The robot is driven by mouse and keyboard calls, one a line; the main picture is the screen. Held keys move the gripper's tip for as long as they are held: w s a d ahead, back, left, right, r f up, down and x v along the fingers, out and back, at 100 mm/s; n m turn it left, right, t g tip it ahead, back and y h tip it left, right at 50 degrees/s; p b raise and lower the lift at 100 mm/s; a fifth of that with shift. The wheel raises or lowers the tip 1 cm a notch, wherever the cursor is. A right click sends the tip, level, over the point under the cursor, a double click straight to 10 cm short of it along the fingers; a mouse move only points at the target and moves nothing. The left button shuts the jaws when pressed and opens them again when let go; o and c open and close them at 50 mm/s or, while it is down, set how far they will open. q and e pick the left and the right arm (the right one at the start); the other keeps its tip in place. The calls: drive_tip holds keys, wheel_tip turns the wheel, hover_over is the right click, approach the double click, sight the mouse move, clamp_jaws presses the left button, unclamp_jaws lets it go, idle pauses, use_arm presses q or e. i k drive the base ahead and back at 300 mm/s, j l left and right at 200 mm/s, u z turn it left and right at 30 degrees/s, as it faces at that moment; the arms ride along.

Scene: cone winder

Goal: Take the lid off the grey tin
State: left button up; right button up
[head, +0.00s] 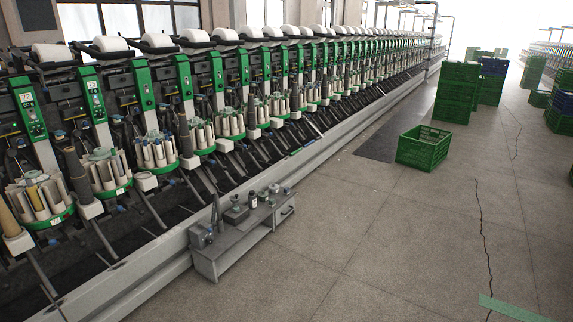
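A low grey bench (232,250) stands against the front rail of the winding machine, with several small objects on top. A squat grey container (236,214) with something small on top is near the bench's middle. A small light grey round thing (274,188) sits toward its far end. Either may be the grey tin; they are too small to tell which, or to make out a lid. A dark bottle with a pale cap (252,200) stands between them. Neither of my grippers is in view.
The long cone winder (160,150) fills the left side. A grey boxy object (201,236) sits on the bench's near end. A green crate (423,147) lies on the floor, with stacked crates (455,92) behind. The floor right of the bench is clear.

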sight(273, 186)
drive_tip(key=i, duration=2.05)
drive_tip(key=i+j, duration=0.1)
drive_tip(key=i, duration=1.95)
drive_tip(key=i+l+z, duration=0.05)
drive_tip(key=l, duration=0.05)
